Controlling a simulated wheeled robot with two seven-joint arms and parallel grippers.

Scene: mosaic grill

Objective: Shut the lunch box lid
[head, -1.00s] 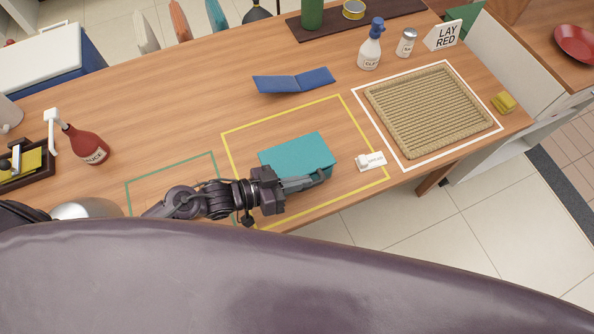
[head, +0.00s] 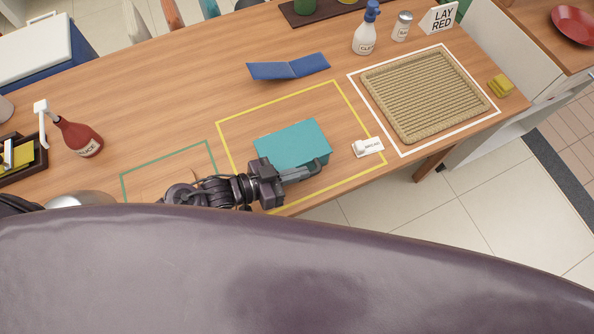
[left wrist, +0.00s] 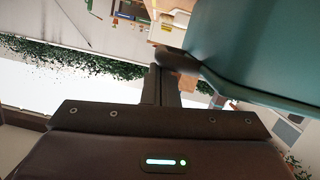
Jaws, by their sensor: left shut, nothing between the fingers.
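The teal lunch box (head: 293,140) stands on the wooden table inside a yellow outline. It shows a broad, flat teal top. I cannot tell whether its lid is fully down. My left gripper (head: 318,168) is shut and empty at the box's near side, and its fingers hide part of that side. In the left wrist view the teal box (left wrist: 265,45) fills the upper right, close beside the shut fingers of my left gripper (left wrist: 170,58). I cannot tell whether they touch it. My right gripper is not in view.
A white label block (head: 368,147) stands just right of the box. A woven tray (head: 430,95) lies further right in a white outline. A blue folded piece (head: 289,67) lies behind. A red sauce bottle (head: 79,137) stands left. The wood between bottle and box is mostly clear.

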